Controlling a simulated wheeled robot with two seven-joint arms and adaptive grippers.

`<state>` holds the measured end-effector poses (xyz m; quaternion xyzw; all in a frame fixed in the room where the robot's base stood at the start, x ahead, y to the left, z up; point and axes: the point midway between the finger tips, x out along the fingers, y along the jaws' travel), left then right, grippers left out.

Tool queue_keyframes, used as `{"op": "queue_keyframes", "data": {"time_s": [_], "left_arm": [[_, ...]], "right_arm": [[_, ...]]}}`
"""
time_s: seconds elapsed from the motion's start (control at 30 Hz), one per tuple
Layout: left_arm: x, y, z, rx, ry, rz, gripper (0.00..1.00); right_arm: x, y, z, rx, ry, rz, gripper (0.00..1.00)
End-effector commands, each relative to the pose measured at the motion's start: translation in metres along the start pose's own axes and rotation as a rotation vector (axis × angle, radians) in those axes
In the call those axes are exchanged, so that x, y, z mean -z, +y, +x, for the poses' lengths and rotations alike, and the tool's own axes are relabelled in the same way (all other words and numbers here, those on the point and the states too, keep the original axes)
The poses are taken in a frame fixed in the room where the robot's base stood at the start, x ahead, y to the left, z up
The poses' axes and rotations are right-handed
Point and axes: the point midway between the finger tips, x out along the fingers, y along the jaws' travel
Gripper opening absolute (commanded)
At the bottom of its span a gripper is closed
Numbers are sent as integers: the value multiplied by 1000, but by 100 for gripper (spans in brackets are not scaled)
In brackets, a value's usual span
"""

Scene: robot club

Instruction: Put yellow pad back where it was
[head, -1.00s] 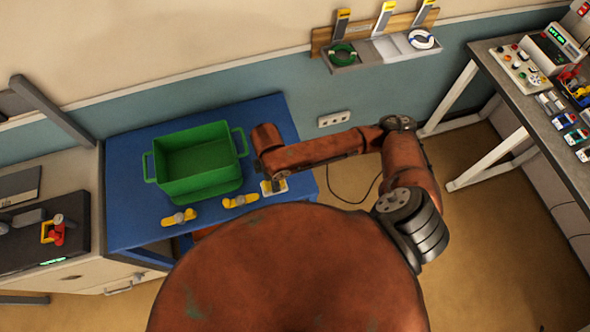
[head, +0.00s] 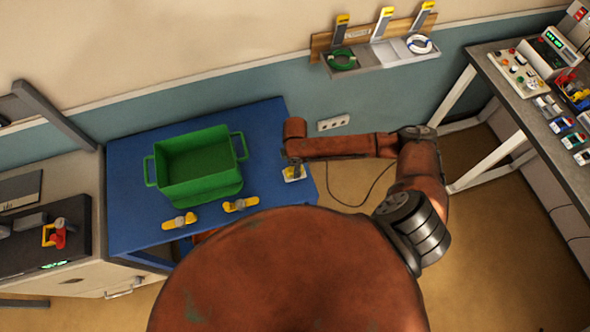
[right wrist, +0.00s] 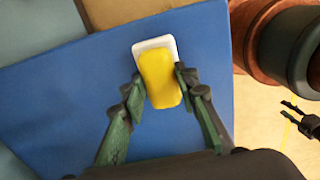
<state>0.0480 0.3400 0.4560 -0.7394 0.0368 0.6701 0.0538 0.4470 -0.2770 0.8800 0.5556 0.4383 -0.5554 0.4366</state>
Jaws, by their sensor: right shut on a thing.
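The yellow pad (head: 293,174) is near the right edge of the blue table (head: 130,200), right of the green crate (head: 200,185). In the right wrist view the yellow pad (right wrist: 160,80) has a white part showing past its far end and left side. My right gripper (right wrist: 158,88) is shut on it, a finger on each side. In the head view the right gripper (head: 293,165) is small and partly hidden by its arm. I cannot tell whether the pad touches the table. My left gripper (right wrist: 287,112) shows at the right wrist view's right edge, its fingers apart and empty.
Two yellow-and-grey pieces (head: 180,220) (head: 240,204) lie along the table's front. A wall rack (head: 375,55) with coiled cables hangs behind. A grey bench (head: 535,115) stands right, and a cabinet (head: 70,245) left. Blue tabletop around the pad is clear.

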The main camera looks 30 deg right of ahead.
Motion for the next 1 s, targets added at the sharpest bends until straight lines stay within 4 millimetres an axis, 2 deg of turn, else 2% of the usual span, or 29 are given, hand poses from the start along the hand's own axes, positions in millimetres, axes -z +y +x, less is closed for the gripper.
{"op": "queue_keyframes", "data": {"time_s": [0.13, 0.37, 0.4, 0.6, 0.87, 1.0], "left_arm": [[1, 0, -3, 0, 0, 0, 40], [1, 0, -3, 0, 1, 1, 40], [1, 0, -3, 0, 0, 1, 40], [1, 0, -3, 0, 0, 1, 40], [0, 0, -3, 0, 0, 1, 40], [0, 0, -2, 0, 0, 1, 40]], "right_arm": [[1, 0, 15, 0, 1, -1, 9], [1, -1, 18, 1, 2, -2, 9], [1, -1, 18, 1, 2, -2, 31], [1, -1, 18, 0, 1, -2, 45], [1, -1, 17, 0, 1, -1, 46], [0, 0, 10, -3, 1, -1, 46]]}}
